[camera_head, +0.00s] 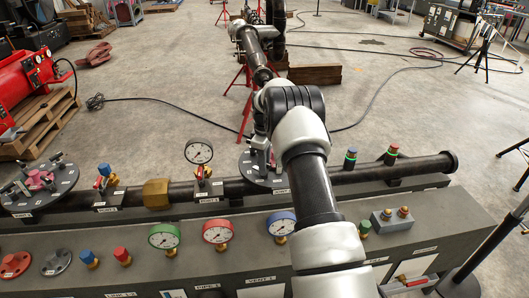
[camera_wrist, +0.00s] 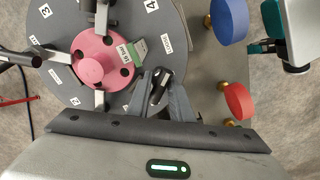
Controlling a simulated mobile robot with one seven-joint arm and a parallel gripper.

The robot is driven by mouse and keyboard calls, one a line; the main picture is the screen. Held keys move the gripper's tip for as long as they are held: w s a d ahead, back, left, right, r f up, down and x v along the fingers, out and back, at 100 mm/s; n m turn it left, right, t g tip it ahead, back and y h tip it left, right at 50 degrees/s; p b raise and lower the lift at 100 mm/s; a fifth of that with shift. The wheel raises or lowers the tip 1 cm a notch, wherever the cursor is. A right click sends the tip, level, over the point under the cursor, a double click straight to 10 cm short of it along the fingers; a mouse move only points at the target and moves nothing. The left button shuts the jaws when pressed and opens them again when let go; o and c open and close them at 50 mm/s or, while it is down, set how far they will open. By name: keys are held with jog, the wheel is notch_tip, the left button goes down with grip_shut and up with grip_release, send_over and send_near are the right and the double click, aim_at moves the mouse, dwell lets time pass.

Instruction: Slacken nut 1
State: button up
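In the wrist view a grey round plate (camera_wrist: 62,80) carries a pink hub (camera_wrist: 92,66) and white labels reading 2, 3 and 4. Silver arms with black handles sit around the hub. A green tag (camera_wrist: 140,47) lies beside it. My gripper (camera_wrist: 161,88) is at the plate's lower right, where no number is readable. Its fingers are close together with a black, silver-ended handle (camera_wrist: 159,87) between them, which I take to be nut 1. They appear closed on it; the exact contact is partly hidden.
Blue (camera_wrist: 228,20) and red (camera_wrist: 239,101) caps on brass stems stand to the plate's right. In the head view, a bench carries a dark pipe (camera_head: 400,172), a left plate (camera_head: 63,182), a middle plate (camera_head: 247,177) and several gauges (camera_head: 217,231).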

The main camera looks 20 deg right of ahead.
jog(key=n, duration=0.3)
jog(key=shift+n+b, duration=0.3)
jog(key=shift+m, duration=1.5)
notch_tip(320, 180, up, 7)
jog(key=p, duration=0.3)
jog(key=shift+r, duration=0.1)
